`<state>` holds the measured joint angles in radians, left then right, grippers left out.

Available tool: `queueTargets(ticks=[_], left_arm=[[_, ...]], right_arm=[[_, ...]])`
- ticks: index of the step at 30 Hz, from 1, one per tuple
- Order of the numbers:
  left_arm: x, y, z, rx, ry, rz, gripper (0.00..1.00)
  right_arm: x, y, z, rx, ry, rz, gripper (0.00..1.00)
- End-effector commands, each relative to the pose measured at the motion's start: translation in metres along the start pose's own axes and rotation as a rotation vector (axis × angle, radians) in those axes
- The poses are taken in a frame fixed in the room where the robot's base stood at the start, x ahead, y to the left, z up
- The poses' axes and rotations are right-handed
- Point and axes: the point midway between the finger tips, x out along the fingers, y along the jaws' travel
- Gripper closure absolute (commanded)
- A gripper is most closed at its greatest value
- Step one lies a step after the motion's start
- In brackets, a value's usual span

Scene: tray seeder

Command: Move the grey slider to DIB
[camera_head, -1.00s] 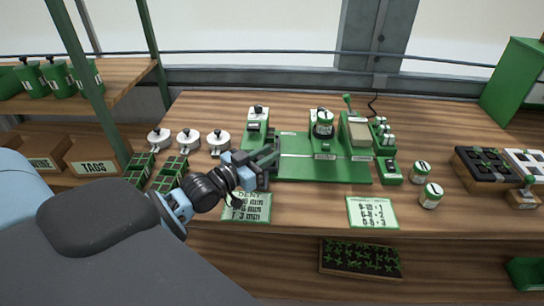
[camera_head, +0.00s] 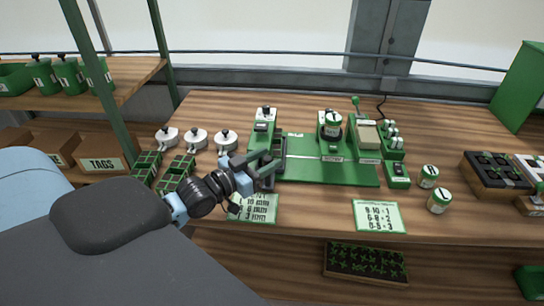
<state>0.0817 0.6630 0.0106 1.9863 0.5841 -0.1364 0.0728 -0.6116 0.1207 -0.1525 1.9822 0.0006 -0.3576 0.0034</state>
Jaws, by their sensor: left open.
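A green machine (camera_head: 330,172) stands on the wooden table, with a flat green bed at its front. A green and white unit with a black knob (camera_head: 265,122) stands at its left end. I cannot make out a grey slider or a DIB label for certain; the lettering is too small. My left gripper (camera_head: 272,166) is open at the left edge of the green bed, just in front of the unit with the black knob. Its fingers hide part of the bed's left edge. My right gripper is not in view.
Three white round pieces with black knobs (camera_head: 196,139) and green gridded trays (camera_head: 176,173) lie left of the arm. Two cards, one (camera_head: 379,216) at the right, lie at the front edge. Jars (camera_head: 439,202) and a black tray (camera_head: 497,178) are at the right.

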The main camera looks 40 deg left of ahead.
Motion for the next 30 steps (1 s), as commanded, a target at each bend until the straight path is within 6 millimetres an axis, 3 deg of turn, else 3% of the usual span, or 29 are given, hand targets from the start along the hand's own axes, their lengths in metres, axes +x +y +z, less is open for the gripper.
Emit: queueTargets(ticks=[6,12,30], left_arm=[[-0.031,0.001,0.002,0.001,-0.005,0.001,0.56],[-0.047,0.000,0.002,0.000,-0.004,0.000,0.56],[-0.055,0.006,0.003,-0.011,-0.005,-0.015,0.58]], right_arm=[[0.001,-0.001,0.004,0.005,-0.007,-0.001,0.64],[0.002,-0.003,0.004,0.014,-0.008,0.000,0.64],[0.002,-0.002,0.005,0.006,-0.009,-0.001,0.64]])
